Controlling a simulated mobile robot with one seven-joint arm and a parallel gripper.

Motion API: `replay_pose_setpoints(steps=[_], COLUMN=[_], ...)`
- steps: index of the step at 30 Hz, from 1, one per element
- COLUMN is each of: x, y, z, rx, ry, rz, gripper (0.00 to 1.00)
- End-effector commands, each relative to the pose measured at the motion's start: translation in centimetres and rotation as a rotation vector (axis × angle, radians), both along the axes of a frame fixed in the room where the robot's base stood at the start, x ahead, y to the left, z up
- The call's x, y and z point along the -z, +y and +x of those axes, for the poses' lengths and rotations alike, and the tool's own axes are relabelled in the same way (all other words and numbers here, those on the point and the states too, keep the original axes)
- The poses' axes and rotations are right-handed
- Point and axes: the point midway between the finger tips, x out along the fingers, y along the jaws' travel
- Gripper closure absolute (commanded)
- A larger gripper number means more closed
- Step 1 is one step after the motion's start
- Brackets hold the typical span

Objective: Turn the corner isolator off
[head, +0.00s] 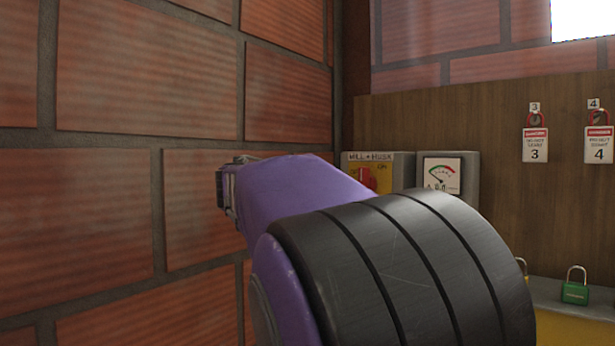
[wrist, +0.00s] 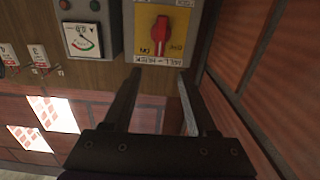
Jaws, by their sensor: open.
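The corner isolator (head: 401,165) is a grey box with a yellow face, labelled "MILL + HUSK", in the corner by the brick wall. My arm partly hides it in the head view. In the wrist view the isolator (wrist: 130,40) appears upside down at the top, with its red rotary handle (wrist: 158,35) standing roughly upright in the picture. ON and OFF marks flank the lower part of the handle there; which mark it points to is unclear. My gripper (wrist: 160,76) is open and empty, its fingertips apart from the handle.
A meter box (head: 465,178) stands beside the isolator. Padlocked tags 3 (head: 535,146) and 4 (head: 598,145) hang on the wooden board (head: 450,125). A green padlock (head: 575,292) sits on a ledge at right. The brick wall (head: 150,90) is close on the left.

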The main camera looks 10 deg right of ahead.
Motion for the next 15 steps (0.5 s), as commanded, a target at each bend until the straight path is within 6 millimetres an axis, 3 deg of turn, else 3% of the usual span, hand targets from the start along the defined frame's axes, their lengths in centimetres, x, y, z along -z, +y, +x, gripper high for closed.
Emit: replay_pose_setpoints(steps=[15], x=[-0.3], y=[-8.6], z=[6.4], rx=[0.006], ry=[0.002], rz=[-0.001], gripper=[0.43])
